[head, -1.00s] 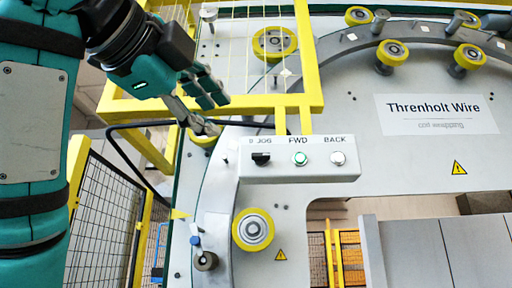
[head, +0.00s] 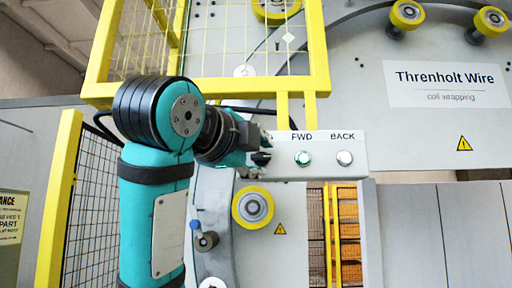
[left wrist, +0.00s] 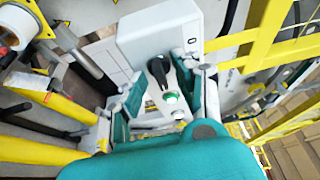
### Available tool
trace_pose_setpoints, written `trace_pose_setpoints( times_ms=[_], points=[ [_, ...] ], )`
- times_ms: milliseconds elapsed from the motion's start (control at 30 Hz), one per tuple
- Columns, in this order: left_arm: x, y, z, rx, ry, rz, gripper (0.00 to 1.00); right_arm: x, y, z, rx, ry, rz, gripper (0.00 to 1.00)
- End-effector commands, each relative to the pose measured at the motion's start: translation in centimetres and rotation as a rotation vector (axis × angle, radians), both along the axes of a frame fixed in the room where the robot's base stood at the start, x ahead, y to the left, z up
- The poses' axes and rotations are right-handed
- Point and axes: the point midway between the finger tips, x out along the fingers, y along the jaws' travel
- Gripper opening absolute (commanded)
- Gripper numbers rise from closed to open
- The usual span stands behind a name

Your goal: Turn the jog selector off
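The white control box (head: 318,152) carries a green FWD button (head: 302,158) and a white BACK button (head: 344,158). The fingers of my left gripper stand apart on either side of the knob, with gaps showing. Whether a finger touches the knob I cannot tell. My right gripper is not in view.
A yellow guard frame (head: 210,88) stands just above the box. A yellow roller (head: 253,207) sits below it, beside a curved grey rail. A black mesh fence with a yellow post (head: 60,200) is at the left. A Threnholt Wire sign (head: 445,84) is on the panel.

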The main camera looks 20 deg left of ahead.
Motion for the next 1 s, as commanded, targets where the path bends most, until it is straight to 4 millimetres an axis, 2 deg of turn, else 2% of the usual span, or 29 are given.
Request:
trace_pose_setpoints(
  times_ms=[200,467,767,1000],
  points=[
    [0.0,0.0,0.0,0.000,0.000,0.000,0.32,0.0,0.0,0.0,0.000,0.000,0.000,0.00],
    [0.0,0.0,0.0,0.000,0.001,0.000,0.00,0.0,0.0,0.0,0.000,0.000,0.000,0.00],
    [0.0,0.0,-0.1,-0.004,0.000,0.000,0.00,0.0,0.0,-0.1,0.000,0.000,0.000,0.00],
    [0.1,0.0,-0.5,-0.065,-0.018,0.001,0.00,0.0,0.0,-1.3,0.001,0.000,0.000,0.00]
  ],
)
